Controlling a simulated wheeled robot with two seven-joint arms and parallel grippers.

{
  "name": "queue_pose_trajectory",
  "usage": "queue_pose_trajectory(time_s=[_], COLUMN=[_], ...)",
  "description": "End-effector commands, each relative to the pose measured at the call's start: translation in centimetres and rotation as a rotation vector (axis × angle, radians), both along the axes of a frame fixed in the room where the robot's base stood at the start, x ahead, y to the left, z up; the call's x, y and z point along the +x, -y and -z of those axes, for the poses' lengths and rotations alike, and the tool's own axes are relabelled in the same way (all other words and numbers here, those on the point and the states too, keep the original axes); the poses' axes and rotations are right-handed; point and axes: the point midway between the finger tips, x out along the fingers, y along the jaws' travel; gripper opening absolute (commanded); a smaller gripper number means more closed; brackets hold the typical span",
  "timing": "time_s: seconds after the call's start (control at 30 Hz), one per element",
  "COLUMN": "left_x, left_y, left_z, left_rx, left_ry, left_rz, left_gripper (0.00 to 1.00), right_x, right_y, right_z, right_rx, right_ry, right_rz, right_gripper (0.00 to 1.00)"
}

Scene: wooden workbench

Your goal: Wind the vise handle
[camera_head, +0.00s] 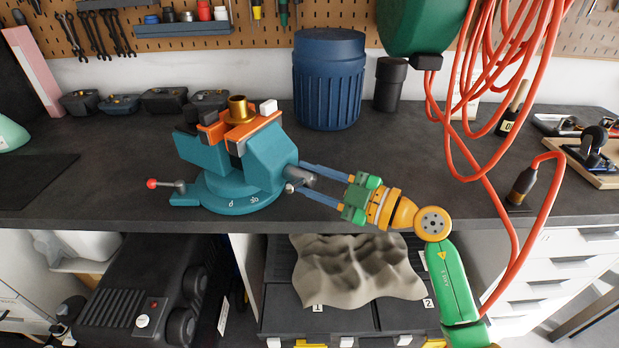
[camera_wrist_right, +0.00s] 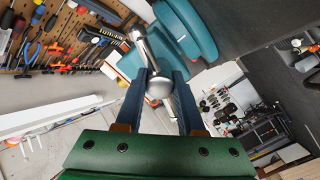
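The teal bench vise (camera_head: 265,155) stands on the dark benchtop, its orange-lined jaws around a brass-coloured flanged part (camera_head: 238,108). The grey metal vise handle (camera_head: 302,176) is on the vise's right side, partly hidden by my fingers. My right gripper (camera_head: 296,177) reaches in from the right, its two blue fingers apart on either side of the handle's hub. In the right wrist view the silver handle (camera_wrist_right: 143,48) runs up and left from a rounded end lying between the fingertips (camera_wrist_right: 162,80). Firm contact on both sides cannot be made out. My left gripper is not in view.
A small red-knobbed lever (camera_head: 152,184) sticks out left of the vise. A blue ribbed bin (camera_head: 328,85) stands behind it. A red coiled hose (camera_head: 470,160) hangs at the right. The benchtop's front edge runs just below the vise.

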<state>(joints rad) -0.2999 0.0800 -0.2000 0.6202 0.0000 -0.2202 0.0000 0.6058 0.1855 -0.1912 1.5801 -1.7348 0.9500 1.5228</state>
Motion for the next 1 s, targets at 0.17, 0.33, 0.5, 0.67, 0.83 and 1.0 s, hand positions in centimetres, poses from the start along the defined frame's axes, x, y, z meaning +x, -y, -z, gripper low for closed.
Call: queue_pose_trajectory(time_s=[0.17, 0.33, 0.5, 0.67, 0.83, 1.0], left_x=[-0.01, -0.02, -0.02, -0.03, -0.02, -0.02], left_y=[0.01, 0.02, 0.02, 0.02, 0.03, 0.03], left_z=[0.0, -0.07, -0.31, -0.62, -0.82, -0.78], left_rx=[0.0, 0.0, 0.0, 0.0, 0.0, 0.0], left_ry=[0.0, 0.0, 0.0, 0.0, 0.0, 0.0], left_rz=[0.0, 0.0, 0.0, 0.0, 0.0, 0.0], left_gripper=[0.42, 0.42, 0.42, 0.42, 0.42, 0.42], right_x=[-0.01, 0.0, -0.02, -0.02, 0.0, -0.02], right_y=[0.0, 0.02, 0.01, 0.03, 0.06, 0.06], right_z=[0.02, 0.01, -0.01, -0.01, 0.04, 0.11], right_rx=[0.0, -0.008, -0.042, -0.101, -0.182, -0.264], right_ry=[0.0, 0.013, 0.067, 0.166, 0.302, 0.442], right_rz=[0.0, 0.001, 0.0, 0.001, 0.001, 0.0], right_gripper=[0.0, 0.0, 0.0, 0.0, 0.0, 0.0])
